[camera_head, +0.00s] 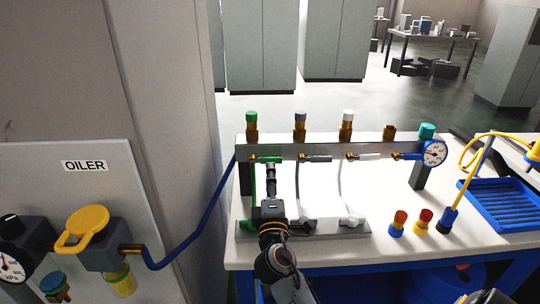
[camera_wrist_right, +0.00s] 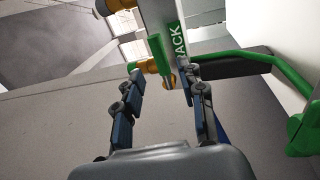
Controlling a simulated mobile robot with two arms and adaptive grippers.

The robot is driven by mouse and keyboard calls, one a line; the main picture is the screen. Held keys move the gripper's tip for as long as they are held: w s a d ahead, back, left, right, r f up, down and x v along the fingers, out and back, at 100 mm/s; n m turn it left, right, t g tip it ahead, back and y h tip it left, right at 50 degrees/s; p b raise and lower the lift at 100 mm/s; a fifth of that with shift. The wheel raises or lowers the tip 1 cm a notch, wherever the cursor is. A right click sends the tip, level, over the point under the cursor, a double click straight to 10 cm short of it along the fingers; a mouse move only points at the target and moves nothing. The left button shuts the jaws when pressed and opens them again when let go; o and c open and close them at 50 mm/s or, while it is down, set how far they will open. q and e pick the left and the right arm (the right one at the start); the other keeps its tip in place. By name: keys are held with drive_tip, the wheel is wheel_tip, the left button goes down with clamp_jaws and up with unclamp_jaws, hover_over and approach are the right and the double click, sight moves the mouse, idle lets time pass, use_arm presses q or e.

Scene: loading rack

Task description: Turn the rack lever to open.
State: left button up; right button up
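A light rack bar (camera_head: 325,151) runs across the white table, with green, grey, white and blue levers on its front. The green lever (camera_head: 267,159) is at the bar's left end. My right gripper (camera_head: 271,168) is just below and in front of it. In the right wrist view the green lever (camera_wrist_right: 159,52) points into the gap between the fingertips of my open right gripper (camera_wrist_right: 160,80). A green label (camera_wrist_right: 178,40) reading "ACK", partly cut off, is beside it. I cannot tell whether a finger touches the lever. My left gripper is not in view.
A dark post (camera_head: 246,178) and a green hose (camera_wrist_right: 290,75) are close to the gripper. A pressure gauge (camera_head: 434,153) is at the bar's right end. A blue tray (camera_head: 497,205) is at the right. The oiler panel (camera_head: 85,190) and blue pipe (camera_head: 203,220) are at the left.

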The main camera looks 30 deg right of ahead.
sight(270, 160)
drive_tip(key=p+x, duration=0.1)
drive_tip(key=x, duration=0.5)
drive_tip(key=shift+w+d, duration=0.1)
drive_tip(key=shift+w, duration=0.05)
drive_tip(key=shift+w+d, duration=0.15)
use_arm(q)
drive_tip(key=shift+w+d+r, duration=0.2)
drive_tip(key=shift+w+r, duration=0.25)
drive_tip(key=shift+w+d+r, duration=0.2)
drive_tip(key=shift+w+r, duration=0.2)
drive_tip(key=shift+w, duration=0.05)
use_arm(e)
clamp_jaws()
